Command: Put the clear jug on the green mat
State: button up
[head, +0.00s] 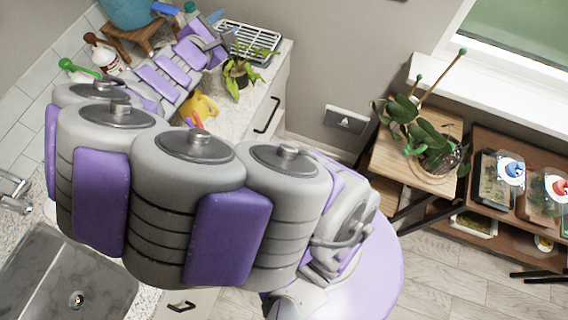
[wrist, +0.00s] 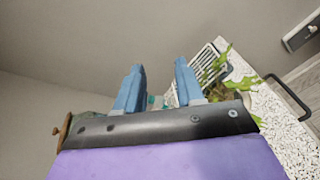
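My gripper (wrist: 158,68) shows in the wrist view with its two blue fingers apart and no object clearly held between them. In the head view my arm reaches to the upper left, above the counter near a white slatted rack (head: 256,40). The rack (wrist: 203,62) also shows beyond the fingers in the wrist view. A small teal thing shows low between the fingers, too little of it to name. I cannot make out the clear jug or the green mat in either view; my arm hides much of the counter.
A leafy plant (head: 237,76) and a yellow watering can (head: 201,106) stand on the speckled counter. A blue pot (head: 124,12) on a wooden stand and bottles (head: 104,56) are behind. A sink (head: 60,275) is lower left; a potted plant (head: 432,150) and shelf (head: 487,142) are right.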

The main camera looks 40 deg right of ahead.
jog(key=s+d+f+m+g+y, duration=0.1)
jog(key=s+d+m+g, duration=0.4)
jog(key=s, duration=0.5)
jog(key=s+d+m+g+y, duration=0.1)
jog(key=s+d+m+g, duration=0.4)
jog(key=s, duration=0.5)
jog(key=s+a+f+m+y, duration=0.2)
jog(key=s+a+y, duration=0.3)
jog(key=s+a, duration=0.3)
jog(key=s+a+f+m+g+y, duration=0.1)
jog(key=s+a+f+m+y, duration=0.1)
jog(key=s+a+y, duration=0.3)
jog(key=s+a+m, duration=0.1)
jog(key=s+a, duration=0.2)
jog(key=a, duration=0.1)
jog(key=shift+m, duration=0.4)
